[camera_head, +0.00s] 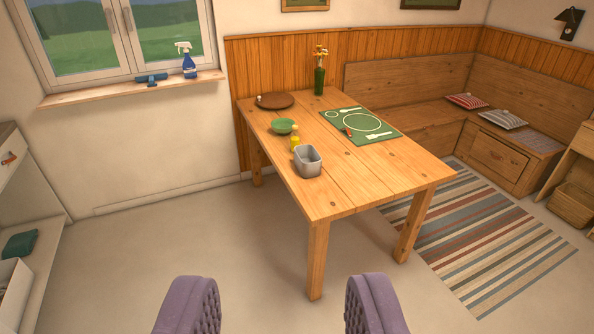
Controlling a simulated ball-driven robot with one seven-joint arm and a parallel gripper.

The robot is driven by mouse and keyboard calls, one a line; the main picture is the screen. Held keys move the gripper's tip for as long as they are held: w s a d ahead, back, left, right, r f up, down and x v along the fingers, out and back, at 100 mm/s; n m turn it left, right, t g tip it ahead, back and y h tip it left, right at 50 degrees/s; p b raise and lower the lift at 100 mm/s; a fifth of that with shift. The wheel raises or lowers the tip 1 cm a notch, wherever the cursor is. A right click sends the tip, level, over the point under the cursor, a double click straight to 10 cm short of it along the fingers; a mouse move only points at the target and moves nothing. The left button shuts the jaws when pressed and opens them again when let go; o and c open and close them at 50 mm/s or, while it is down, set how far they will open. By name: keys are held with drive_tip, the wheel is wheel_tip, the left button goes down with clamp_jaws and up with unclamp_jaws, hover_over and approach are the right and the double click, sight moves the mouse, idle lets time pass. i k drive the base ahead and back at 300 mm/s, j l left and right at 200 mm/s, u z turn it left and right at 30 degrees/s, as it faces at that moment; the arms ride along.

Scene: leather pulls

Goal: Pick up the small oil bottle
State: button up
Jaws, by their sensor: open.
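A small yellow bottle (295,143), which looks like the oil bottle, stands upright on the wooden table (375,180). It is between a green bowl (284,126) and a grey metal tin (308,163), close to the table's left edge. The tin is in front of it and may hide its lower part. My gripper (281,300) shows as two purple padded fingers at the bottom of the view. They are wide apart with nothing between them. The gripper is well short of the table and apart from the bottle.
A green placemat (359,124), brown board (275,101) and green flower vase (319,80) are on the table. A blue spray bottle (189,66) stands on the windowsill. A wooden bench (410,85) lines the back right. The floor before the table is clear; a striped rug (490,245) lies right.

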sight(295, 139)
drive_tip(key=i+l+u, duration=0.2)
drive_tip(key=i+l, duration=0.8)
drive_tip(key=i, duration=0.15)
drive_tip(key=i+j, duration=0.25)
drive_tip(key=i, duration=0.25)
drive_tip(key=i+j, duration=0.2)
drive_tip(key=i, duration=0.3)
drive_tip(key=i+j+z, duration=0.1)
drive_tip(key=i+j, duration=0.15)
drive_tip(key=i, duration=0.2)
drive_tip(key=i+j, duration=0.25)
drive_tip(key=i, duration=0.25)
drive_tip(key=i+j, duration=0.25)
drive_tip(key=i, duration=0.2)
drive_tip(key=i+z, duration=0.05)
